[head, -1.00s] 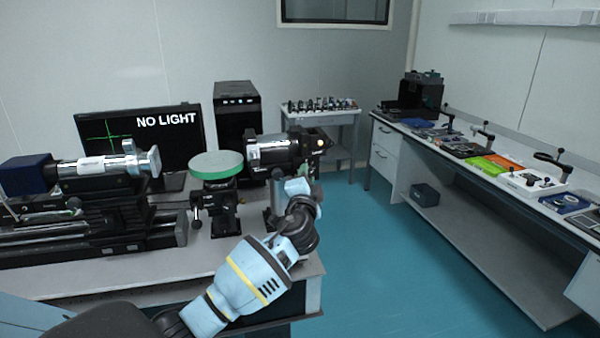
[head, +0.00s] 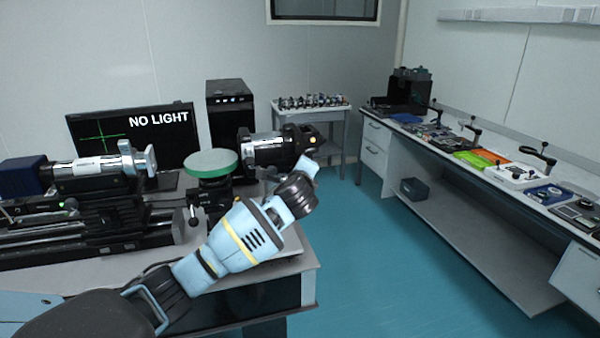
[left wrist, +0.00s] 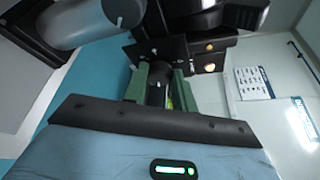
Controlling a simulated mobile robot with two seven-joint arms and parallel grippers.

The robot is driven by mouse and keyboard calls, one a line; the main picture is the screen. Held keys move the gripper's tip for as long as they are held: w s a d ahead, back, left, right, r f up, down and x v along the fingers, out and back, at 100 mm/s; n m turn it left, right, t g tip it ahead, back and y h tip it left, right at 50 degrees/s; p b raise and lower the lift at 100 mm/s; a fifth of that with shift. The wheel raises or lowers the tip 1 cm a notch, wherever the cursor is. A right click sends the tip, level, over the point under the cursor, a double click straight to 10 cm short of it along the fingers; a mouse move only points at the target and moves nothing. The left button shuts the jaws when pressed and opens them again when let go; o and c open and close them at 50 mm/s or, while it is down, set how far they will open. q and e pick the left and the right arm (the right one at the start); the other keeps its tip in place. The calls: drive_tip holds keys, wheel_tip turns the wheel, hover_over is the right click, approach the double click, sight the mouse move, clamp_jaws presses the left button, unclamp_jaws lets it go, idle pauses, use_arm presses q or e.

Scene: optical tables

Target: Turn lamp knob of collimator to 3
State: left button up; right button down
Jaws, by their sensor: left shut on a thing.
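The collimator (head: 262,150), a black and silver tube, stands at the right end of the near table. Its black lamp end shows a small orange spot. In the left wrist view the green fingers of my left gripper (left wrist: 158,90) are shut on a dark cylindrical part, seemingly the lamp knob (left wrist: 157,84), below the black housing. The knob's setting cannot be read. In the head view my wrist hides the fingers and knob. The monitor (head: 160,150) reads NO LIGHT beside a green cross. My right gripper is not in view.
A green round platform (head: 212,163) on a black stand is left of my forearm. A long bench rig with a silver tube (head: 95,166) stands further left. A black computer tower (head: 230,115) is behind. Blue floor lies open to the right, before the side bench (head: 455,195).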

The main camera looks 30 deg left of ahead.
use_arm(q)
drive_tip(key=m+g, duration=0.2)
drive_tip(key=m, duration=0.1)
drive_tip(key=shift+w+d+r+y, duration=0.15)
drive_tip(key=shift+y, duration=0.15)
drive_tip(key=shift+m, duration=0.4)
drive_tip(key=o, duration=1)
drive_tip(key=v, duration=0.7)
drive_tip(key=shift+s+d, duration=0.25)
drive_tip(key=shift+s, duration=0.05)
drive_tip(key=shift+r, duration=0.15)
